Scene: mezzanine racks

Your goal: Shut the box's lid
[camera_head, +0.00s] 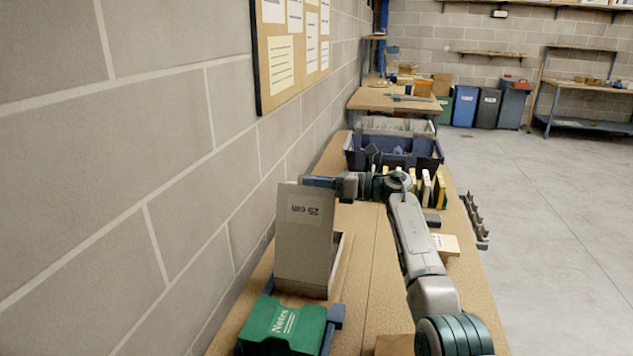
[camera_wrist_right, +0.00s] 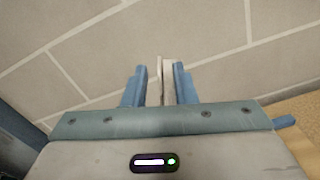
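The grey box (camera_head: 338,262) stands on the bench against the wall. Its lid (camera_head: 304,236), marked "25 cm" upside down, stands raised. My right gripper (camera_head: 309,182) is at the top edge of the lid in the head view. In the right wrist view, the fingers (camera_wrist_right: 160,80) are apart, with the thin pale edge of the lid (camera_wrist_right: 167,72) between them. A gap shows on the left side of the edge; the right finger is very close to it or touching. My left gripper is not in view.
A dark blue bin (camera_head: 394,160) and several upright books (camera_head: 427,188) stand farther back. The block wall (camera_head: 190,160) is close on the left.

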